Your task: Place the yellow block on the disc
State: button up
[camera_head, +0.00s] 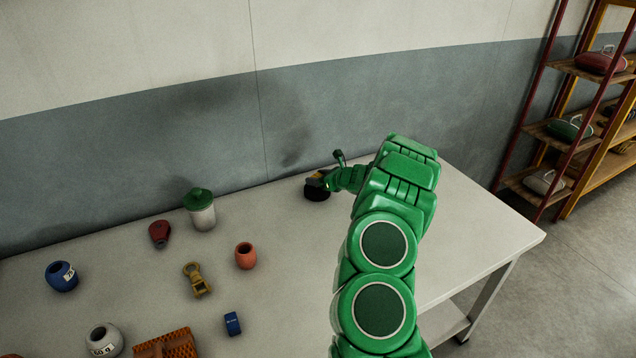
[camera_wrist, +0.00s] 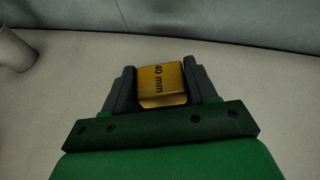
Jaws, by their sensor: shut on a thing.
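The yellow block (camera_wrist: 161,84), marked "40 mm", sits between the two dark fingers of my gripper (camera_wrist: 163,85) in the wrist view. My gripper (camera_head: 322,178) is shut on it. In the head view, a sliver of the block (camera_head: 316,178) shows at the fingertips, over a black round disc (camera_head: 317,194) near the back of the table. I cannot tell whether the block touches the disc. The disc does not show in the wrist view, where the block and gripper cover that spot.
The wall stands behind; shelves are right.

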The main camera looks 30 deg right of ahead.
jog(key=shift+f, duration=0.9)
jog(key=o, duration=1.1)
jog(key=shift+f, duration=0.1)
jog(key=shift+c, duration=0.2)
jog(key=shift+s+d+r, duration=0.1)
jog(key=shift+s+r, duration=0.1)
jog(key=v, duration=1.1)
jog(key=shift+s+r, duration=0.2)
jog(key=shift+s, duration=0.05)
